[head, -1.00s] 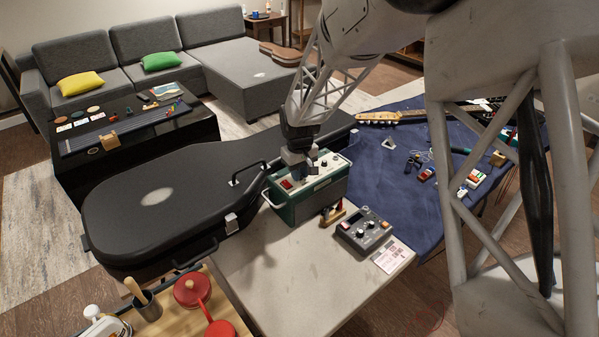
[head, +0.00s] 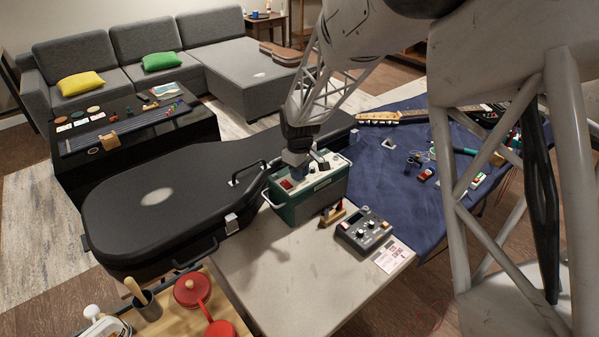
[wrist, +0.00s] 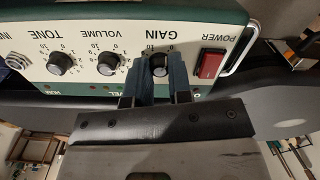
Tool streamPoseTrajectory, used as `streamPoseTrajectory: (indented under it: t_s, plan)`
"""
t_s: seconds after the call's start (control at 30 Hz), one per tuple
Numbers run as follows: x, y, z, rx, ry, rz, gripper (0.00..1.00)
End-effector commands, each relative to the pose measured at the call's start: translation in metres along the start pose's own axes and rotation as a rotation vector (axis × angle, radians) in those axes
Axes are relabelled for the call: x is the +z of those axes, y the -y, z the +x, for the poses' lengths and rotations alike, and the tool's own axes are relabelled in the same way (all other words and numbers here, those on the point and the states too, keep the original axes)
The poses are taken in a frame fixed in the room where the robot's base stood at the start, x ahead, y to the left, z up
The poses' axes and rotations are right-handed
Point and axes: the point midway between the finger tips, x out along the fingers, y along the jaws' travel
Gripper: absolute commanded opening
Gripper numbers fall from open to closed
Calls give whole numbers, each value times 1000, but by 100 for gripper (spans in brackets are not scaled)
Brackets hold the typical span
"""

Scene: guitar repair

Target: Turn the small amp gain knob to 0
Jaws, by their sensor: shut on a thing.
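The small amp (head: 310,196) is a green box with a pale top panel, standing on the light table against the guitar case. In the wrist view its panel (wrist: 85,85) appears upside down. The gain knob (wrist: 158,66), black with a silvery cap, sits under the GAIN label between 0 and 10 marks. My gripper (wrist: 157,68) is shut on it, one blue finger on each side. I cannot clearly read its pointer. In the head view my gripper (head: 297,168) reaches down onto the panel and hides this knob.
The red power switch (wrist: 209,63) is close beside one finger; the volume knob (wrist: 108,65) and tone knob (wrist: 60,64) are on the other side. The black guitar case (head: 150,215) lies left of the amp. A grey pedal (head: 364,231) stands on the table to the right.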

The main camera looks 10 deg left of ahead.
Motion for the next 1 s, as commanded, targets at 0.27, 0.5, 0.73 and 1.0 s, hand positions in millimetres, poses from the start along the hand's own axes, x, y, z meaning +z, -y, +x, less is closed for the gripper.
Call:
streamPoseTrajectory:
  t_s: [0.27,0.5,0.73,1.0]
  plan:
    - [0,0,-1,1,-1,1,45]
    - [0,0,-1,1,-1,1,45]
    - [0,0,-12,1,-1,1,45]
    - [0,0,-43,2,-3,1,45]
